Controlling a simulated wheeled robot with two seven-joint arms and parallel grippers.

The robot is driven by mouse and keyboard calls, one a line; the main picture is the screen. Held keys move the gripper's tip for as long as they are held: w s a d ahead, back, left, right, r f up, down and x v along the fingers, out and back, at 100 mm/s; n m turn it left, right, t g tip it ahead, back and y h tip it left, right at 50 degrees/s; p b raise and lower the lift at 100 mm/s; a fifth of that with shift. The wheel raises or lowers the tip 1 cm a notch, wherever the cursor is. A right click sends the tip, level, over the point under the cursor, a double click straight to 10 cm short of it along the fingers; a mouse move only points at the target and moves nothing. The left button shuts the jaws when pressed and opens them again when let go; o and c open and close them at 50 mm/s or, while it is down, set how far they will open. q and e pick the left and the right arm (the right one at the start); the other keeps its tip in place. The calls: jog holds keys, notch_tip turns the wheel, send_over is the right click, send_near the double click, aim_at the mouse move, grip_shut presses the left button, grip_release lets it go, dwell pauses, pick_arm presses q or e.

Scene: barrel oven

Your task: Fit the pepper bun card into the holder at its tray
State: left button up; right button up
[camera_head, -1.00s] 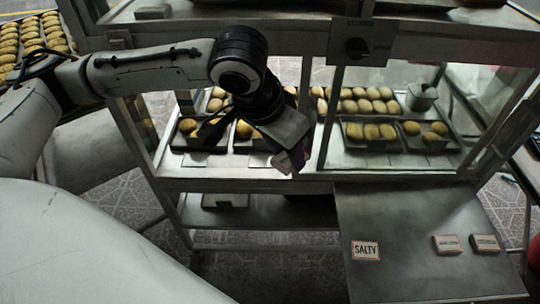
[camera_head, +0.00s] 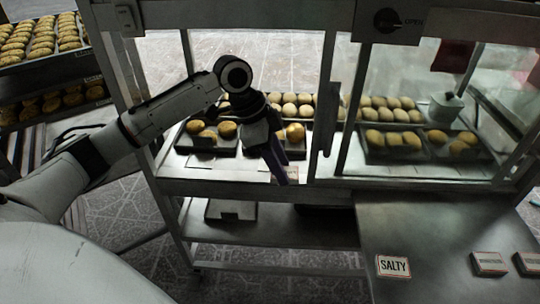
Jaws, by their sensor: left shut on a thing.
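My left gripper (camera_head: 268,152) hangs inside the left opening of the glass display case, at the front of the bun trays. It is shut on a thin card (camera_head: 279,172), seen nearly edge-on with a purplish side; its print cannot be read. The card is tilted and above the case's front ledge. A tray of buns (camera_head: 208,151) lies left of the gripper. Another tray (camera_head: 297,154) is just right of and behind it, partly hidden by the gripper. The holder at the tray cannot be made out clearly. My right gripper is not in view.
The case's middle frame post (camera_head: 328,115) stands right of the gripper. More bun trays (camera_head: 392,158) lie behind the right pane. A "SALTY" card (camera_head: 393,266) and small cards (camera_head: 489,263) lie on the grey side table (camera_head: 440,225). A bun rack (camera_head: 45,65) stands left.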

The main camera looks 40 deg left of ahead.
pick_arm(q)
jog(key=w+a, duration=0.3)
jog(key=w+a+b, duration=0.1)
jog(key=w+a, duration=0.2)
jog(key=a, duration=0.1)
jog(key=shift+w+a, duration=0.1)
jog(key=shift+w, duration=0.05)
notch_tip(320, 180, down, 2)
jog(key=shift+a+f+b, duration=0.1)
jog(key=shift+f+b, duration=0.15)
jog(key=shift+b, duration=0.5)
jog(key=shift+f, duration=0.55)
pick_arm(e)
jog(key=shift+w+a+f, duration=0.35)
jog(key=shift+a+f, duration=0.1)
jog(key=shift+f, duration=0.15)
pick_arm(q)
jog(key=shift+r, duration=0.1)
